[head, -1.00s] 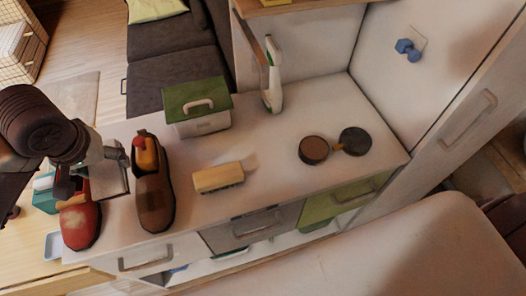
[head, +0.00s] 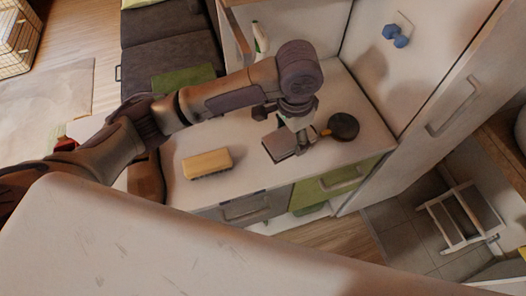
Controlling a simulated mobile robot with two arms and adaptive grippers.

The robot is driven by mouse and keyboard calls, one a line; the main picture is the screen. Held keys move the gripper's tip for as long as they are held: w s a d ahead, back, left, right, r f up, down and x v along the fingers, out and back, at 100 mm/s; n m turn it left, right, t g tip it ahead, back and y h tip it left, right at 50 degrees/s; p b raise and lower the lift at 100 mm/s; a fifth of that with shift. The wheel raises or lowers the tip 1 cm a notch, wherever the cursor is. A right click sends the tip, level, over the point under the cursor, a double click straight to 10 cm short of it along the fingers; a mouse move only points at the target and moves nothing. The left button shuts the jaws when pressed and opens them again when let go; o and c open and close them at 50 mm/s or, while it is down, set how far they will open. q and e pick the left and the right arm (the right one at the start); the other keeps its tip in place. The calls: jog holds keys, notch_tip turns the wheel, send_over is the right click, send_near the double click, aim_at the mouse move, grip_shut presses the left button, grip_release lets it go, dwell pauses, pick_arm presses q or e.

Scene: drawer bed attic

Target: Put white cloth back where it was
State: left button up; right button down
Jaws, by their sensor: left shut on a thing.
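My left arm reaches in from the left across the white counter (head: 235,185). A round black tin or lid (head: 343,127) lies just right of the gripper. The brown round tin is hidden behind the gripper. My right gripper is not in view.
A tall cabinet (head: 425,120) bounds the right side.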

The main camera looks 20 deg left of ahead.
pick_arm(q)
jog(key=shift+s+d+f+m, duration=0.15)
jog(key=shift+d+m, duration=0.2)
jog(key=shift+d, duration=0.25)
jog(key=shift+s+d+f+m, duration=0.15)
jog(key=shift+d+m, duration=0.2)
jog(key=shift+d, duration=0.2)
jog(key=shift+s+f+m, duration=0.1)
jog(key=shift+f+m, duration=0.2)
jog(key=p, duration=0.3)
send_over(258, 155)
notch_tip(258, 155, down, 7)
notch_tip(258, 155, down, 3)
jog(key=shift+f+p, duration=0.1)
jog(key=shift+p, duration=0.6)
jog(key=shift+f, duration=0.4)
jog(key=shift+f, duration=0.1)
jog(key=o, duration=1)
